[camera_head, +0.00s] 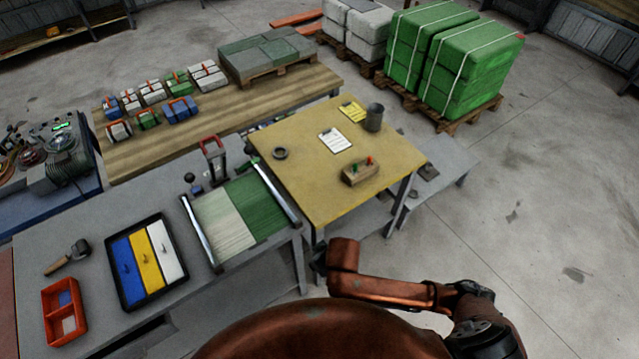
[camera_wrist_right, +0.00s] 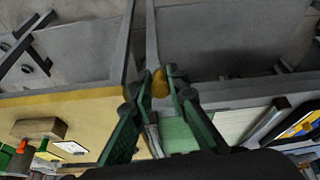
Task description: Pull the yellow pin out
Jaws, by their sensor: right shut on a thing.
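A small wooden block (camera_head: 360,174) with a red pin (camera_head: 370,161) and a green pin (camera_head: 351,168) stands on the yellow-topped table. In the right wrist view, the block (camera_wrist_right: 38,128) is at the left. My right gripper (camera_wrist_right: 160,80) is shut on the yellow pin (camera_wrist_right: 160,85), whose rounded yellow head shows between the fingertips. The pin is apart from the block in that view; its lower part is hard to make out. In the head view, my right arm is at the bottom and the pin is not visible. My left gripper is not in view.
The yellow-topped table (camera_head: 310,190) also holds a dark cup (camera_head: 374,117), a ring (camera_head: 280,154) and paper sheets (camera_head: 335,140). A grey bench (camera_head: 95,225) at left carries a black tray (camera_head: 116,279) and a red box (camera_head: 50,321). Floor at right is clear.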

